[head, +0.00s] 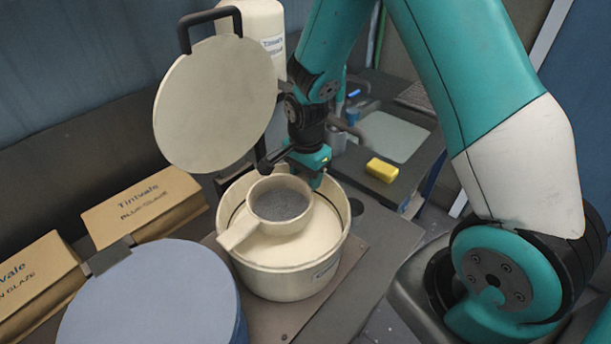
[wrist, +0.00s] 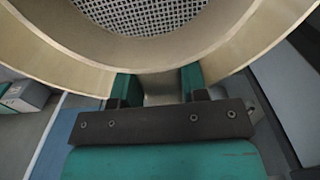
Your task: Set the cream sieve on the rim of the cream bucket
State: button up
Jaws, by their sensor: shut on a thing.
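The cream sieve (head: 259,212) is a round, short-walled ring with a grey mesh and a flat handle tab pointing to the lower left. In the head view it overlaps the opening of the cream bucket (head: 289,281); I cannot tell whether it touches the rim. My gripper (head: 310,166) is at the far side of the sieve. In the wrist view my gripper (wrist: 159,88) is shut on a cream tab of the sieve (wrist: 60,60), whose mesh fills the top. The bucket's round cream lid (head: 215,105) stands raised behind it, with a dark handle.
A blue-lidded bucket (head: 150,300) stands at the front left. Two labelled cardboard boxes (head: 143,207) (head: 38,283) sit at the left. A white labelled container (head: 265,35) is behind the lid. A yellow sponge (head: 382,170) lies by a sink (head: 395,137) at the right.

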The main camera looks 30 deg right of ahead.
jog(key=o, duration=1)
